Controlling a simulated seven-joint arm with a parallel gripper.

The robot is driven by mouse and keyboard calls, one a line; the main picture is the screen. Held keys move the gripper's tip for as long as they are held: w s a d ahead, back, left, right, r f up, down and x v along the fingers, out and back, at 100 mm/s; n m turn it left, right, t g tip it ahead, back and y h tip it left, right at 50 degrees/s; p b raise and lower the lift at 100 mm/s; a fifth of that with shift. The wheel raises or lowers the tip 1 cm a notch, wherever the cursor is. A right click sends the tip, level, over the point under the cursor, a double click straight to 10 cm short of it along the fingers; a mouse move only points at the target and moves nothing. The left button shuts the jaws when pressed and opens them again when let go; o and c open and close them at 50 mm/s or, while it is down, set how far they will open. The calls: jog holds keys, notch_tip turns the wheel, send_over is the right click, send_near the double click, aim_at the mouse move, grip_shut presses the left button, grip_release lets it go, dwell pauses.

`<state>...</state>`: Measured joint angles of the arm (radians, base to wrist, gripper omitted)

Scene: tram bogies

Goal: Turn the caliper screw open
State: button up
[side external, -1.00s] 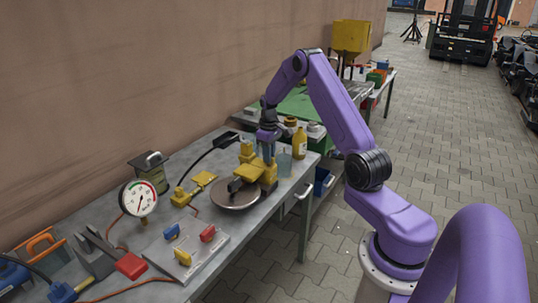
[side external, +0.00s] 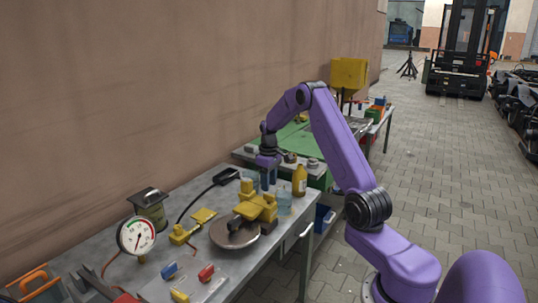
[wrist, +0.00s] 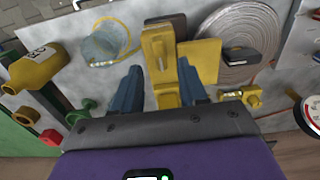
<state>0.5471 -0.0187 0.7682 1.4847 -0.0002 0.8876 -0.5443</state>
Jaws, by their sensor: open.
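The yellow brake caliper (side external: 257,208) sits over the edge of a round metal disc (side external: 234,232) on the bench. It also shows in the wrist view (wrist: 205,60). An upright yellow part (side external: 247,188) stands at its back left; I cannot tell for sure whether this is the screw. My gripper (side external: 266,182) is open just behind the caliper, pointing down. In the wrist view its two blue-grey fingers (wrist: 158,88) are spread on either side of a yellow piece of the caliper (wrist: 160,65). Contact with the fingers cannot be made out.
A yellow bottle (side external: 299,181) and a clear cup (side external: 284,203) stand close to the right of the caliper. A dial gauge (side external: 136,236), a dark green canister (side external: 149,208) and a plate with coloured blocks (side external: 190,284) lie to the left. A brown wall runs behind the bench.

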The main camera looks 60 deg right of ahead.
aim_at(269, 194)
notch_tip(269, 194, up, 13)
dwell(0.3)
dwell(0.4)
jog(key=s+a+r+n, duration=0.1)
jog(key=s+a+n, duration=0.25)
jog(key=a, duration=1.05)
jog(key=s+a+r+n, duration=0.15)
jog(key=s+a, duration=0.25)
jog(key=a, duration=1)
jog(key=s+a+f+n, duration=0.1)
jog(key=s+a+n, duration=0.1)
jog(key=s+a, duration=0.3)
jog(key=s+a+f+n, duration=0.1)
jog(key=s+a+n, duration=0.15)
jog(key=s, duration=0.55)
jog(key=s+f+n, duration=0.2)
jog(key=s+n, duration=0.1)
jog(key=s, duration=1)
jog(key=shift+d+f, duration=0.35)
jog(key=shift+f, duration=0.05)
